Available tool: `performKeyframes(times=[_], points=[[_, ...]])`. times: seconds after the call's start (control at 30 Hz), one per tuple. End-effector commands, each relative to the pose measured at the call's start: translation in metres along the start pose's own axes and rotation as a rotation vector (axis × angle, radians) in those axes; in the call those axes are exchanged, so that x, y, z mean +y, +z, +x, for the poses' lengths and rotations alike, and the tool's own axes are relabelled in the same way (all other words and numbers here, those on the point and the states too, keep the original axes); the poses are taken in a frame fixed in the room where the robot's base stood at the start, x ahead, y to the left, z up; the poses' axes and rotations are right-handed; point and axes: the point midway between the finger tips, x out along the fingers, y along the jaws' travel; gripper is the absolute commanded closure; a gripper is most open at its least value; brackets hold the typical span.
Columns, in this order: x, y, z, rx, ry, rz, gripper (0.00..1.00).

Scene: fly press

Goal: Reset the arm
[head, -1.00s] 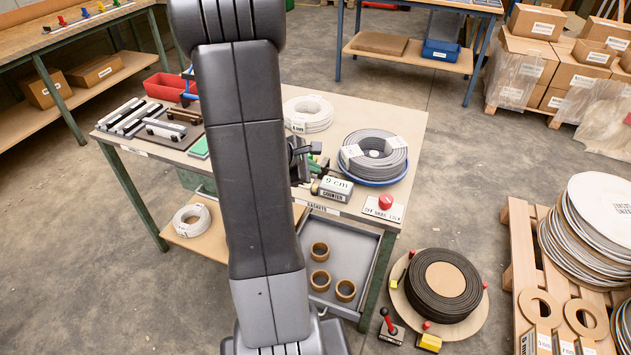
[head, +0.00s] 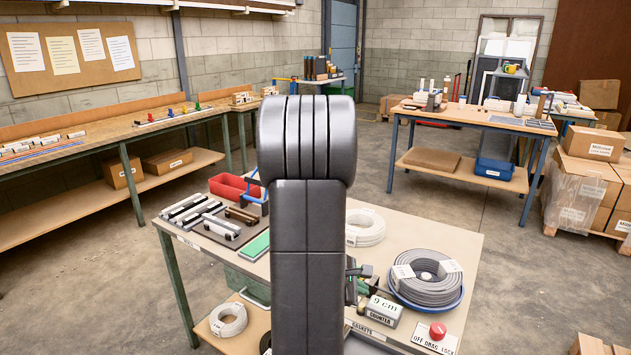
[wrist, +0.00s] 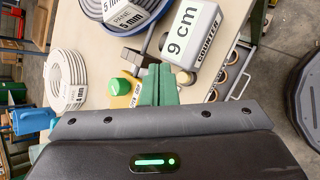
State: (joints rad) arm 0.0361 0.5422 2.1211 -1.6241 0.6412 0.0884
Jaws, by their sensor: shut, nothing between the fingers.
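My arm stands upright in the middle of the head view and hides part of the work table (head: 455,240); my gripper is hidden there. In the wrist view my gripper (wrist: 159,80) shows as two green fingers, shut together with nothing between them. It is above the table, close in the picture to the counter (wrist: 192,35) marked 9 cm. The counter (head: 381,312) also shows in the head view, right of my arm. A grey coil (head: 426,275) lies on a blue dish behind it.
A red button (head: 438,331) sits on a plate at the table's front right. Workbenches stand left and behind; stacked cartons (head: 588,180) are at right. Floor between is clear.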

Motion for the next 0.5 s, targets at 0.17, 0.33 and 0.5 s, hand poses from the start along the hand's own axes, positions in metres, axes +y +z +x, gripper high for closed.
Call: performKeyframes(times=[0.17, 0.33, 0.5], points=[[0.004, 0.004, -0.005, -0.002, -0.002, -0.002, 1.00], [0.004, 0.003, -0.006, 0.001, -0.002, -0.002, 1.00], [0.021, 0.018, -0.027, 0.001, 0.004, 0.002, 1.00]])
